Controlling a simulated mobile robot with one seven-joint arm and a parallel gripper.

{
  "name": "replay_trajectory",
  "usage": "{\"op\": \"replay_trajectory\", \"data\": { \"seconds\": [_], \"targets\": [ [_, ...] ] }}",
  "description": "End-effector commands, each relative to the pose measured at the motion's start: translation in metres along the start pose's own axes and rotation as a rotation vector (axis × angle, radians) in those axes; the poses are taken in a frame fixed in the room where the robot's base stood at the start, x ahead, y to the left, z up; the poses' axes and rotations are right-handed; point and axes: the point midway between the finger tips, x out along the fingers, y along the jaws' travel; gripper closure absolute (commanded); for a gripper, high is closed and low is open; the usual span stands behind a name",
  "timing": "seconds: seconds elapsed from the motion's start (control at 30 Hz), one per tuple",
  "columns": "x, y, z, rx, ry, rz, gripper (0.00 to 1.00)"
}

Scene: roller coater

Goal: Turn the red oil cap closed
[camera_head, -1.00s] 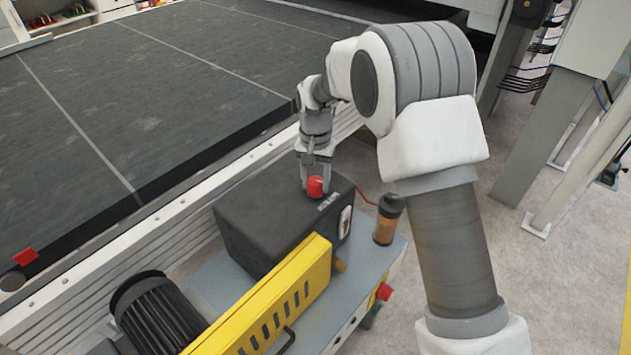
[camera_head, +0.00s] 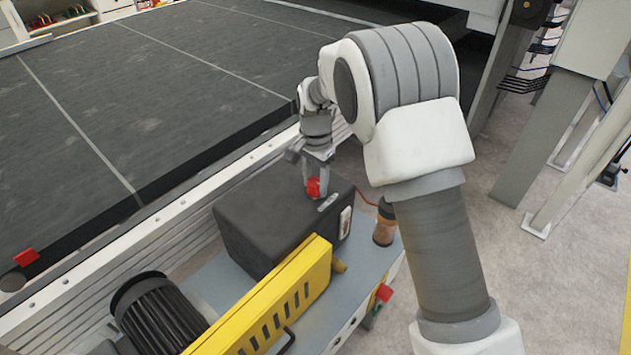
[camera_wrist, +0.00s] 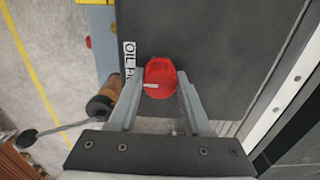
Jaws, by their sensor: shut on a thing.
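The red oil cap (camera_head: 314,187) sits on top of the dark grey box (camera_head: 250,220), near its far right corner. In the wrist view the red cap (camera_wrist: 158,76) is round, with a pale mark on its face, beside a white label starting with "OIL" (camera_wrist: 130,62). My gripper (camera_head: 317,180) comes down from above and is shut on the cap, one finger on each side. In the wrist view the gripper's fingers (camera_wrist: 158,90) flank the cap. The cap's far side is partly hidden by a finger in the head view.
A yellow guard (camera_head: 270,305) and a black ribbed motor (camera_head: 158,312) are in front. The black conveyor bed (camera_head: 130,90) lies behind to the left. A grey post (camera_head: 545,140) stands at right.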

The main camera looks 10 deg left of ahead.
Motion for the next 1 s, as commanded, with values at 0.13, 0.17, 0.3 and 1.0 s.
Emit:
{"op": "replay_trajectory", "data": {
  "seconds": [0.13, 0.17, 0.3, 1.0],
  "targets": [
    [0.000, 0.000, 0.000, 0.003, 0.000, 0.000, 1.00],
    [0.000, 0.000, 0.000, 0.003, 0.000, 0.000, 1.00],
    [0.000, 0.000, 0.000, 0.003, -0.001, 0.000, 0.44],
    [-0.037, -0.001, -0.001, 0.000, 0.002, -0.004, 0.21]
  ]
}}
